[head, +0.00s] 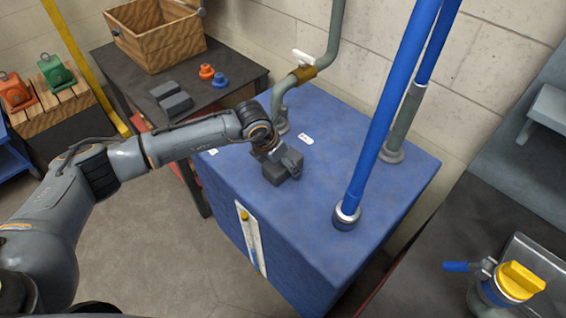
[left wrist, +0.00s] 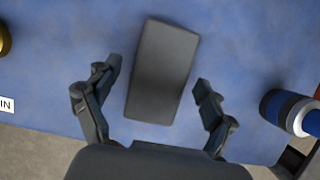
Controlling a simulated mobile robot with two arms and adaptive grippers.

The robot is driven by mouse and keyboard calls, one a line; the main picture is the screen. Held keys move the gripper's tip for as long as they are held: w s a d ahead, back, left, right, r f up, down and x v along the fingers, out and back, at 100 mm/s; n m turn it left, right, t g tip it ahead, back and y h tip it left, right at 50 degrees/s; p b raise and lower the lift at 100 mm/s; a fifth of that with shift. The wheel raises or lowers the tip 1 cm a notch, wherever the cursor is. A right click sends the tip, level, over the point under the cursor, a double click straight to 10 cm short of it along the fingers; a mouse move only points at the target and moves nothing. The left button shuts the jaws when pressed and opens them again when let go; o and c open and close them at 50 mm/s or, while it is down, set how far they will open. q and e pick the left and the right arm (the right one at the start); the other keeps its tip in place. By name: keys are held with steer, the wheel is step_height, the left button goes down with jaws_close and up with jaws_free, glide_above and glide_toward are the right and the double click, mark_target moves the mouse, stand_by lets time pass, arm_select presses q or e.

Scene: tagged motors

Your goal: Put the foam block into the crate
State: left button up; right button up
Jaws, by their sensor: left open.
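A dark grey foam block (head: 279,176) lies on the blue top of a large cabinet-like unit (head: 330,135). In the left wrist view the block (left wrist: 163,65) lies slightly slanted, between and beyond my fingertips. My left gripper (head: 284,160) is over the block in the head view and partly hides it. Its fingers in the left wrist view (left wrist: 157,76) are spread on either side of the block, with gaps showing. The wooden crate (head: 160,52) stands open on a dark table at the back left. My right gripper is not in view.
Two similar dark grey blocks (head: 172,98), an orange part (head: 207,71) and a blue part (head: 220,79) lie before the crate on the dark table (head: 130,70). Blue pipes (head: 385,110) and a grey pipe (head: 335,45) rise from the blue unit.

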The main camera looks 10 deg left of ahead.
arm_select(q)
steer(key=shift+x, duration=0.85)
steer(key=shift+f+b, duration=0.2)
steer(key=shift+b, duration=0.2)
steer(key=shift+c, duration=0.2)
steer(key=c, duration=1)
steer(key=shift+o, duration=0.2)
steer(key=shift+r, duration=0.15)
